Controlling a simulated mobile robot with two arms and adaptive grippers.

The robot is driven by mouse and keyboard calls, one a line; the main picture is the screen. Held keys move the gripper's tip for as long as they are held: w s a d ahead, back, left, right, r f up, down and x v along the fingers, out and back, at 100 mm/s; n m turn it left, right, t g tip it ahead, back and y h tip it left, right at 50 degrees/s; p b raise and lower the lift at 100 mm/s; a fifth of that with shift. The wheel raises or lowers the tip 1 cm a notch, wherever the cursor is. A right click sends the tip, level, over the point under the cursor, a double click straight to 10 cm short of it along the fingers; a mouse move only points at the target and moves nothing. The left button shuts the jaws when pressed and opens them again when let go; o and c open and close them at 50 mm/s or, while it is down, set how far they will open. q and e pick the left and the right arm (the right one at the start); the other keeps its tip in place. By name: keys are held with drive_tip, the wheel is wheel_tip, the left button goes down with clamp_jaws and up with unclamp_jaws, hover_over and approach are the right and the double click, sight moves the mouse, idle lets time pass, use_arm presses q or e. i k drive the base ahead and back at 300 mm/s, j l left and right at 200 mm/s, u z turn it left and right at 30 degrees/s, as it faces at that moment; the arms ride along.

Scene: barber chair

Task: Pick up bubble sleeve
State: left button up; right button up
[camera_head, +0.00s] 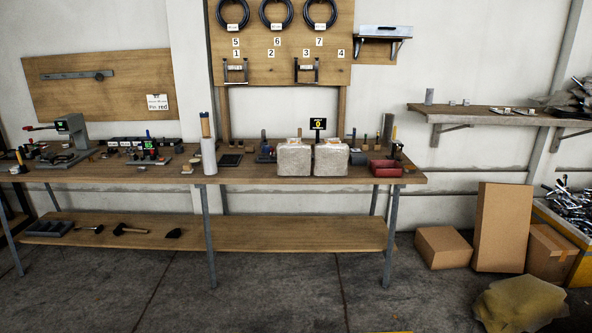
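Two pale, wrinkled, translucent-looking packages stand side by side on the wooden workbench (245,177), close to its front edge. The left package (294,160) and the right package (331,160) look like bubble sleeves, but the surface is too small to be sure. A black sign with a yellow mark (318,124) rises behind them. Neither of my grippers is in view.
Small tools and fixtures crowd the bench's left part. A white cylinder (208,157) stands left of the packages, and a red box (386,168) lies to their right. Cardboard boxes (502,228) and a yellowish crumpled heap (520,305) occupy the right floor. The front floor is mostly clear.

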sight(294, 157)
drive_tip(key=i+j, duration=0.1)
drive_tip(key=i, duration=1.7)
